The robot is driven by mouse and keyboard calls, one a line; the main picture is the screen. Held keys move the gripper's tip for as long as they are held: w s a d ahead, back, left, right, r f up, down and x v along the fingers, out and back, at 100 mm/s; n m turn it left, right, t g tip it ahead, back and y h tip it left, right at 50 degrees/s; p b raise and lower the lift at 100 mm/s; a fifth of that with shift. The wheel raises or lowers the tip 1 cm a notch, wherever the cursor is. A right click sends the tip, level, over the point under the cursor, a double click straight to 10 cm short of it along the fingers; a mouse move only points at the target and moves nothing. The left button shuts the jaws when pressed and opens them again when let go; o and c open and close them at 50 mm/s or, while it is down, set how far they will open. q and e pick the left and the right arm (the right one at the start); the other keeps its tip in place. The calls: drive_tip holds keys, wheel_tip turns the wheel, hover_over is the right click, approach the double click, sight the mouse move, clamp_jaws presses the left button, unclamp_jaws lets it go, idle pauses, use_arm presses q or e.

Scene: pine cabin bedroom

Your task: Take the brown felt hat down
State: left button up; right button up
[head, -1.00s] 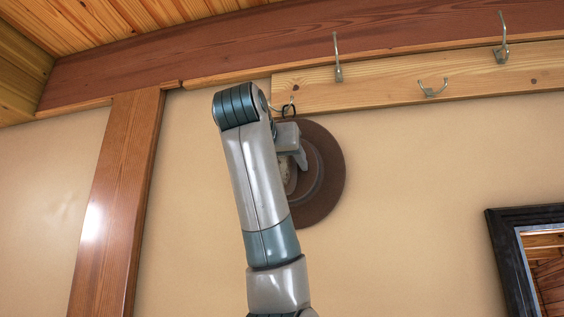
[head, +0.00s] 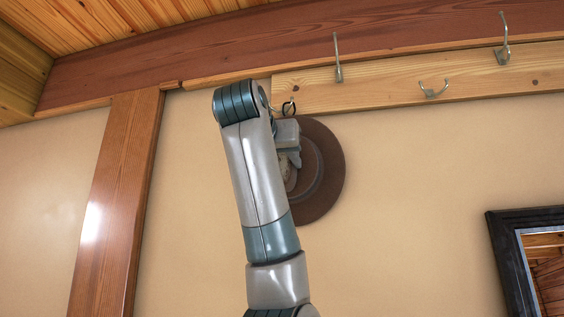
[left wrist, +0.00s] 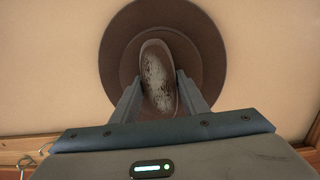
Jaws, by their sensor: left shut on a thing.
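The brown felt hat (head: 325,172) hangs against the wall just below the left end of the pine hook board, its brim flat to the wall. In the left wrist view the hat (left wrist: 204,45) shows its round brim and its crown facing me. My left gripper (head: 290,160) is at the crown, and in the left wrist view its two fingers (left wrist: 158,92) are shut on either side of it. A small dark loop at a hook shows just above the hat. My arm hides the hat's left part in the head view. My right gripper is not in view.
A dark-framed mirror (head: 510,260) hangs at lower right. A wooden post (head: 117,200) stands at left. The wall between hat and mirror is clear.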

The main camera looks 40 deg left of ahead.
use_arm(q)
drive_tip(key=shift+r+p, duration=0.6)
drive_tip(key=shift+r, duration=0.3)
drive_tip(key=shift+s, duration=0.2)
drive_tip(key=shift+s+d+f+b, duration=0.1)
drive_tip(key=shift+s+d+b, duration=0.25)
drive_tip(key=shift+b, duration=0.15)
drive_tip(key=shift+b+v, duration=0.55)
drive_tip(key=shift+v, duration=0.75)
drive_tip(key=shift+c, duration=0.5)
drive_tip(key=shift+b+v, duration=0.75)
drive_tip(key=shift+v, duration=0.7)
drive_tip(key=shift+s+d, duration=0.1)
